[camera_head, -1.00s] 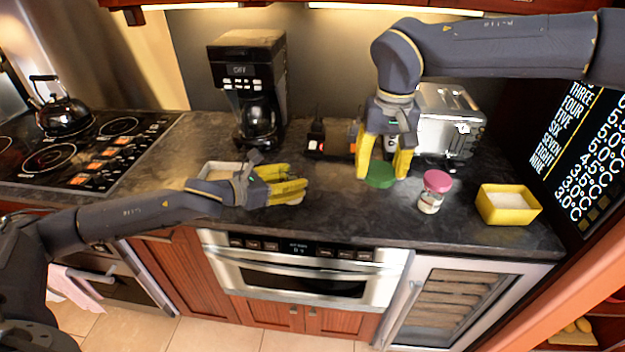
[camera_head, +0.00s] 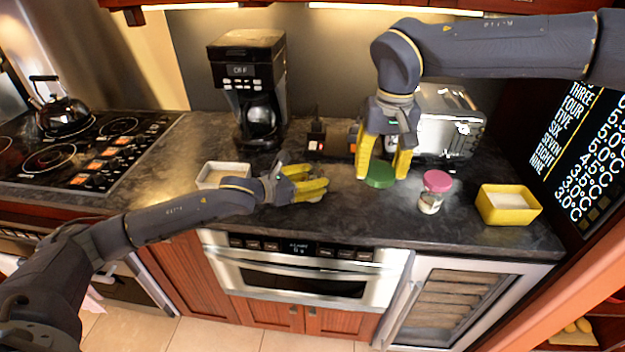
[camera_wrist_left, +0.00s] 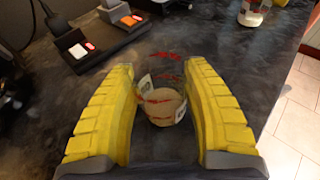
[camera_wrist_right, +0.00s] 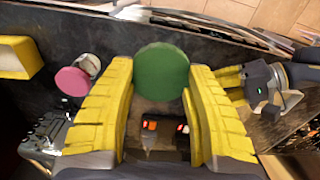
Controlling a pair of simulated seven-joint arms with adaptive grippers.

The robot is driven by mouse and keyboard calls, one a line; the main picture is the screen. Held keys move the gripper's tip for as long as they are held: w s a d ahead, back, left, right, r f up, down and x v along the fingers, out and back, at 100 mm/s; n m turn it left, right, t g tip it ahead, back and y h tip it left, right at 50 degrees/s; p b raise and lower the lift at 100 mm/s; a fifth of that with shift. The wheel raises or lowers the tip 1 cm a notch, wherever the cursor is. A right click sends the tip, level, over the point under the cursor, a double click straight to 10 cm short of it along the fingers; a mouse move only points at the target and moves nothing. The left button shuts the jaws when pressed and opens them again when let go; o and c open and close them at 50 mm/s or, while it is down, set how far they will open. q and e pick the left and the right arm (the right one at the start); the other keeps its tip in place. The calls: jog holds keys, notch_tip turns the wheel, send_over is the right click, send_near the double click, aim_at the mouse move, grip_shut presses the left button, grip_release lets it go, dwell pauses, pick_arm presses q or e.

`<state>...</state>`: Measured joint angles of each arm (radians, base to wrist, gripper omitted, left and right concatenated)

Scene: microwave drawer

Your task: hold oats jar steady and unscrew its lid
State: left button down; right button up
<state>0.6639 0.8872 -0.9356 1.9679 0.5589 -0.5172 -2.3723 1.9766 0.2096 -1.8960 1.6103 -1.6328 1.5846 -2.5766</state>
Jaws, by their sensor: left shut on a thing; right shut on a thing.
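My left gripper (camera_head: 320,184) is low over the counter, shut on a clear container (camera_wrist_left: 162,105) with red markings and pale contents. The container looks open-topped and stands between its fingers in the left wrist view. My right gripper (camera_head: 383,177) points down, shut on a round green lid (camera_head: 380,174), which also shows between its fingers in the right wrist view (camera_wrist_right: 162,72). I cannot see a jar body under the green lid. A small jar (camera_head: 430,203) with a pink lid (camera_head: 438,182) and pale contents stands upright, untouched, right of my right gripper. I cannot tell which container is the oats jar.
A yellow square container (camera_head: 508,207) stands at the counter's right. A pale rectangular dish (camera_head: 210,176) lies behind my left wrist. A coffee maker (camera_head: 247,85) and a toaster (camera_head: 455,125) stand at the back. The front counter edge is close below my left gripper.

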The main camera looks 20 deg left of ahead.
pick_arm(q)
jog(key=shift+f, duration=0.15)
jog(key=c, duration=0.7)
grip_release()
jog(key=shift+o, duration=0.2)
